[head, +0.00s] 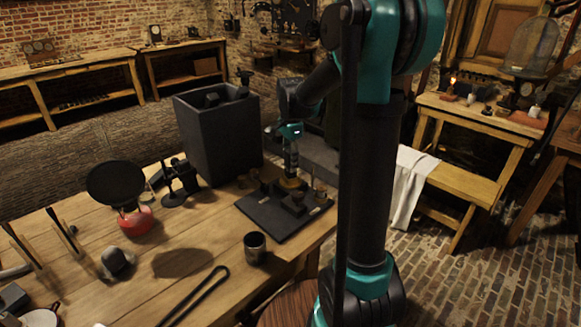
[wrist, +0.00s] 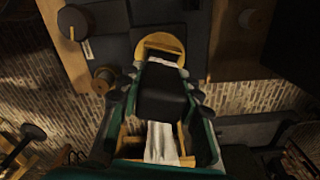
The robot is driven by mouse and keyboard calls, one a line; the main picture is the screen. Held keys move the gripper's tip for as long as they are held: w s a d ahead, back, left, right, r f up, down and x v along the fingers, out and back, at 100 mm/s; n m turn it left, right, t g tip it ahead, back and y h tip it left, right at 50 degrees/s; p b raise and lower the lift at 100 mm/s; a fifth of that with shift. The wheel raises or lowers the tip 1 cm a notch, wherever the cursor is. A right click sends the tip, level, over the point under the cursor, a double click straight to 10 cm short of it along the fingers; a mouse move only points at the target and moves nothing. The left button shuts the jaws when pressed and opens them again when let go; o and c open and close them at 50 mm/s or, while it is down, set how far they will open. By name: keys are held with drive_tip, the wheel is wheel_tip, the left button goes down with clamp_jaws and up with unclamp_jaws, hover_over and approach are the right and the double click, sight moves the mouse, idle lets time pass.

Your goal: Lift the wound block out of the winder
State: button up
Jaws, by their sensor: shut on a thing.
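My gripper (head: 291,170) points down over the dark board (head: 270,229) at the table's right end. Its fingers show in the wrist view (wrist: 162,82) on both sides of a dark block, taken to be the wound block (wrist: 163,98), and are shut on it. A yellow round piece (wrist: 160,42) lies just beyond the block; in the head view this yellow piece (head: 291,184) is right below the fingertips. The winder cannot be clearly told from the small fittings on the board. Whether the block touches the yellow piece cannot be told.
A tall dark bin (head: 212,140) stands behind the board. A dark cup (head: 254,247) stands in front, near the table edge. A red-based pan-topped object (head: 136,220) and black tongs (head: 195,297) are farther left.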

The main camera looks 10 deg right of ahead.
clamp_jaws()
